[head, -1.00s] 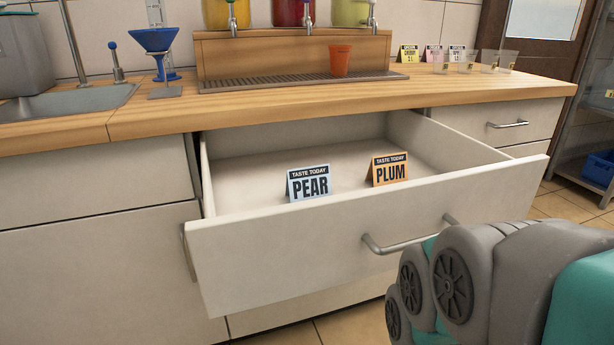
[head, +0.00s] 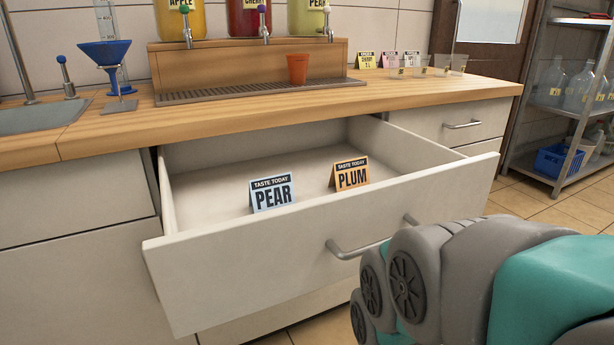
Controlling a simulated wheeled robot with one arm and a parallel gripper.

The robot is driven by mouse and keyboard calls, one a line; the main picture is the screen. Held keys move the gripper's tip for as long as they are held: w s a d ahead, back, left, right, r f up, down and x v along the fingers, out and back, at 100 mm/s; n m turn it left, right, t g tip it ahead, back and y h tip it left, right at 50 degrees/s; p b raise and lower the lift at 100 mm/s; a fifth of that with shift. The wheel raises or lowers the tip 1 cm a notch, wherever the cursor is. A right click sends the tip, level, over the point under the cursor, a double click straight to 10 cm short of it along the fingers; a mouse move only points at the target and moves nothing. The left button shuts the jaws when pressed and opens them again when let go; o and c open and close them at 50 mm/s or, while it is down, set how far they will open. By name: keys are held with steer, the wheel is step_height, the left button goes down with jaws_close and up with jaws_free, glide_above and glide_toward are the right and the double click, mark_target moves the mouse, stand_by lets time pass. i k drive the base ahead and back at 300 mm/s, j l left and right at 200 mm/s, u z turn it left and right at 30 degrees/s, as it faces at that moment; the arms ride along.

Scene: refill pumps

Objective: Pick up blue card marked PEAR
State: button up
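The blue card marked PEAR (head: 272,194) stands folded like a small tent inside the open drawer (head: 230,275), just behind its front panel. An orange card marked PLUM (head: 350,174) stands to its right in the same drawer. Both cards carry the words TASTE TODAY on a dark band. Part of my arm shows at the lower right, in front of the drawer's right side. My gripper is not in view.
The wooden counter (head: 110,129) overhangs the back of the drawer. On it are a dispenser stand with an orange cup (head: 297,69), a blue funnel (head: 105,52), and small cards with clear cups. A shelf rack (head: 569,118) stands at the right.

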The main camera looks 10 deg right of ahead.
mark_target(267, 193)
steer(key=k, duration=1)
